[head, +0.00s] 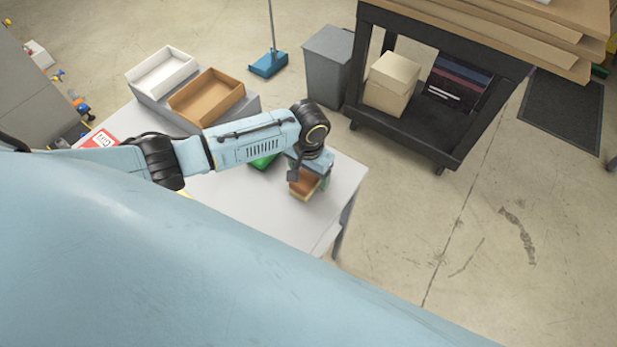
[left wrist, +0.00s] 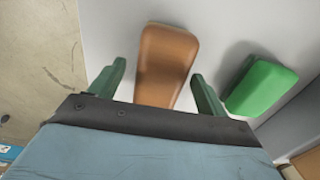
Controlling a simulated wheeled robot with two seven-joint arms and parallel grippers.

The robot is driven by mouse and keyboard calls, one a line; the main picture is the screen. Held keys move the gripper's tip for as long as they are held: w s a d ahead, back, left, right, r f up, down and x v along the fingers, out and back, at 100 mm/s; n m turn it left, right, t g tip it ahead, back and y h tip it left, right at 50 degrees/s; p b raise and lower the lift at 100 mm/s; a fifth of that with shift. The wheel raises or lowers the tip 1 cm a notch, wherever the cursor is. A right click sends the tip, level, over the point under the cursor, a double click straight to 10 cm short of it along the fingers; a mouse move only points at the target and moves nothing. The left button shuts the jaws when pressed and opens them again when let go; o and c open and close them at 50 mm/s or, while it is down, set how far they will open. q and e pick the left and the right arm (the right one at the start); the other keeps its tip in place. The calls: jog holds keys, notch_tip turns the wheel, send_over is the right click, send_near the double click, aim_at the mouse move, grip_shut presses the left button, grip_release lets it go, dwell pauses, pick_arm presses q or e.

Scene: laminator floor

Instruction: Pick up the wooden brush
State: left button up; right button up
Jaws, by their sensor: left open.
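The wooden brush (head: 304,185) lies on the light grey table, with a brown wooden top and a paler lower edge. In the left wrist view the brush (left wrist: 166,62) lies between the two green fingers of my left gripper (left wrist: 157,85). The fingers are apart, one on each side of the brush, with a visible gap on both sides. In the head view my left gripper (head: 308,176) is over the brush and hides part of it. My right gripper is not in view.
A green block-shaped object (left wrist: 262,88) lies close to the right finger; the arm partly covers it in the head view (head: 262,162). A white tray (head: 162,73) and a brown tray (head: 207,96) stand at the table's back. The table's (head: 335,195) right edge is near the brush.

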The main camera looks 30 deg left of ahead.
aim_at(308, 173)
pick_arm(q)
jog(key=c, duration=1.5)
jog(key=shift+r, duration=0.1)
notch_tip(308, 173, up, 10)
jog(key=shift+p, duration=0.55)
